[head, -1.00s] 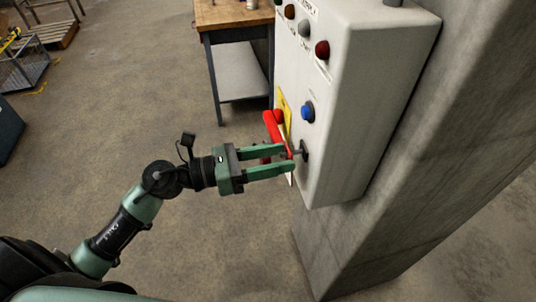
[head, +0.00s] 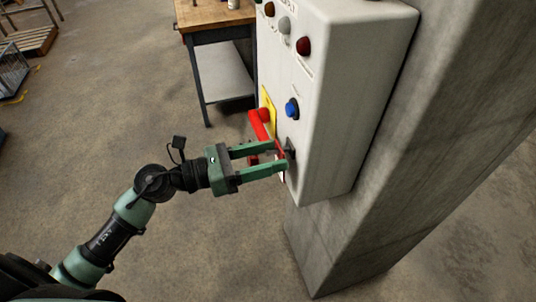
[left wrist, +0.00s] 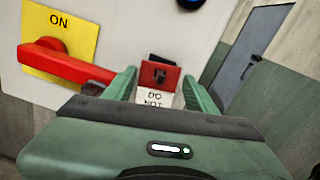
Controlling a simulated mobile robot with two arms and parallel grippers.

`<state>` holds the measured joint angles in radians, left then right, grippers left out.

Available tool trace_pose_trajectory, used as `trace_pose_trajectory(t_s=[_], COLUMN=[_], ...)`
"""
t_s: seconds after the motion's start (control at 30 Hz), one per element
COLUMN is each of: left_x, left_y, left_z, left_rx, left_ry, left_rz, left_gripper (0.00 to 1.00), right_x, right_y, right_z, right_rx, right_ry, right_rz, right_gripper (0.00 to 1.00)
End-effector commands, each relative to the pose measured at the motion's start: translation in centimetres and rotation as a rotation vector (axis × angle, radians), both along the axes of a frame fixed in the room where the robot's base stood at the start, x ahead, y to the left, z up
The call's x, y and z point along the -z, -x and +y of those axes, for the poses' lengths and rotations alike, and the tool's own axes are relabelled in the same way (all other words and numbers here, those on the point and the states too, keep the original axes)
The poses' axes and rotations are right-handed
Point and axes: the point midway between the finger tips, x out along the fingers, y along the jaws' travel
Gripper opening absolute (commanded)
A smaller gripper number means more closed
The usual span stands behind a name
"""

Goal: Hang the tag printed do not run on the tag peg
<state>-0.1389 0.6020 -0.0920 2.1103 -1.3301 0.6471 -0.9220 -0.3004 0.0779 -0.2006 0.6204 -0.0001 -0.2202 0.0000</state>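The tag (left wrist: 154,98) has a red top and a white lower part. The words "DO NOT" show on it, and the line below is hidden by my gripper. My left gripper (left wrist: 160,88) has its fingers at the tag's two side edges and appears to hold it upright. The dark end of the tag peg (left wrist: 160,76) shows in front of the red top, so the peg seems to pass through the tag. In the head view my left gripper (head: 279,156) is at the box front, by the black peg mount (head: 291,149). My right gripper is not in view.
A red switch handle (left wrist: 62,64) on a yellow "ON" plate (left wrist: 72,27) is close beside the left finger. A blue button (head: 292,108) is above the peg on the white box (head: 330,110). A concrete pillar (head: 410,150) stands behind, a workbench (head: 212,14) beyond.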

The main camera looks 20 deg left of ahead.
Motion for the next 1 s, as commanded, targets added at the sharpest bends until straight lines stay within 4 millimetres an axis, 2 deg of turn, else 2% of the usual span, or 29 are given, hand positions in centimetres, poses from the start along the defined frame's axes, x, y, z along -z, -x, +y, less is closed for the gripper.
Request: trace_pose_trajectory(t_s=[0.37, 0.7, 1.0], left_x=[0.3, 0.5, 0.0], left_y=[0.3, 3.4, 4.5], left_z=[0.5, 4.9, 6.4], left_rx=[-0.002, -0.001, 0.001], left_ry=[-0.001, -0.003, 0.0], left_rz=[0.001, 0.002, -0.001], left_gripper=[0.72, 0.72, 0.72], right_x=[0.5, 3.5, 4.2], right_y=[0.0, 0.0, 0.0], right_z=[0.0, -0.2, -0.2], right_rx=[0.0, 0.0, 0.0], right_ry=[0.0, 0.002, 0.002], right_rz=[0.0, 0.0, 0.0], right_gripper=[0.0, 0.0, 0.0])
